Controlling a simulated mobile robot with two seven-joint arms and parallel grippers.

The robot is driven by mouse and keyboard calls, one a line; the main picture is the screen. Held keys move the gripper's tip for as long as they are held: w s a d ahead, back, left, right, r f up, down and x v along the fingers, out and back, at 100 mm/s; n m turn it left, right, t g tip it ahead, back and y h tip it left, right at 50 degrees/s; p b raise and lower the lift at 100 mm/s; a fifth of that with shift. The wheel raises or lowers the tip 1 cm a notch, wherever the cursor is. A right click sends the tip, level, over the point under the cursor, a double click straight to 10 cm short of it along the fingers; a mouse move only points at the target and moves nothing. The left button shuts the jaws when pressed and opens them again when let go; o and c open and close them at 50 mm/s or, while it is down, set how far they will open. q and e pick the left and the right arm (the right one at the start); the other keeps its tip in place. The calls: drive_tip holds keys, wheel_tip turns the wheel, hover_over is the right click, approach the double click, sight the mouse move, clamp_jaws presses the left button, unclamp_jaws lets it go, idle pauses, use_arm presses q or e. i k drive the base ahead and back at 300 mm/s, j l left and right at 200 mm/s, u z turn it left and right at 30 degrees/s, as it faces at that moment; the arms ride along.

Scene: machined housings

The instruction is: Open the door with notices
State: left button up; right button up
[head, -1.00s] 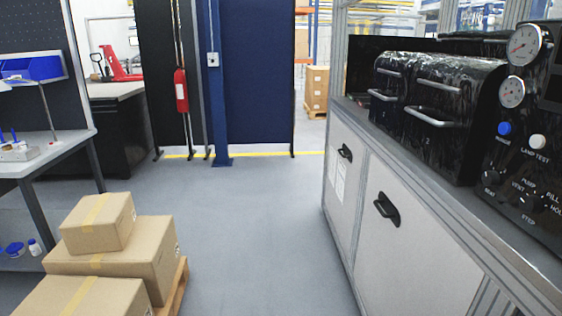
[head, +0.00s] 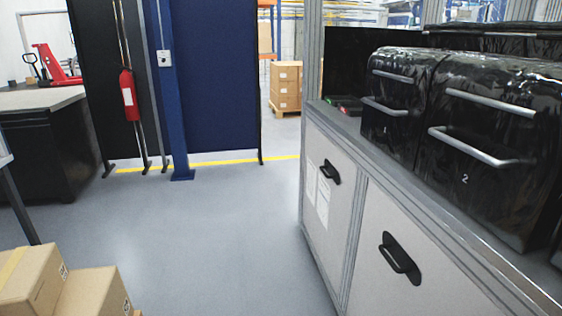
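The door with notices (head: 341,223) is the far left white panel in the front of the long cabinet on the right. Two white paper notices (head: 323,196) are stuck on its left part. Its black handle (head: 330,172) is near the top, and the door looks shut. A second white door (head: 420,282) with a larger black handle (head: 400,258) sits nearer to me, with no notices visible on it. Neither of my grippers shows in the head view.
Black machines (head: 480,130) with metal bar handles, marked 1 and 2, stand on the cabinet top. Cardboard boxes (head: 95,294) are at the lower left, and a dark workbench (head: 45,150) is beyond them. Grey floor (head: 220,230) is clear before the cabinet. A blue post (head: 170,90) stands ahead.

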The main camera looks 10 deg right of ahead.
sight(329, 174)
drive_tip(key=i+z, duration=0.2)
drive_tip(key=i, duration=0.35)
drive_tip(key=i+j+z, duration=0.2)
drive_tip(key=i, duration=0.3)
drive_tip(key=i+j+z, duration=0.2)
drive_tip(key=i+z, duration=0.25)
drive_tip(key=i+j+z, duration=0.35)
drive_tip(key=z, duration=0.15)
drive_tip(key=i+j+z, duration=0.3)
drive_tip(key=j+z, duration=0.15)
drive_tip(key=i+j+z, duration=0.2)
drive_tip(key=j, duration=0.15)
drive_tip(key=j+z, duration=0.15)
drive_tip(key=j, duration=0.2)
drive_tip(key=i+j+z, duration=0.2)
drive_tip(key=j, duration=0.2)
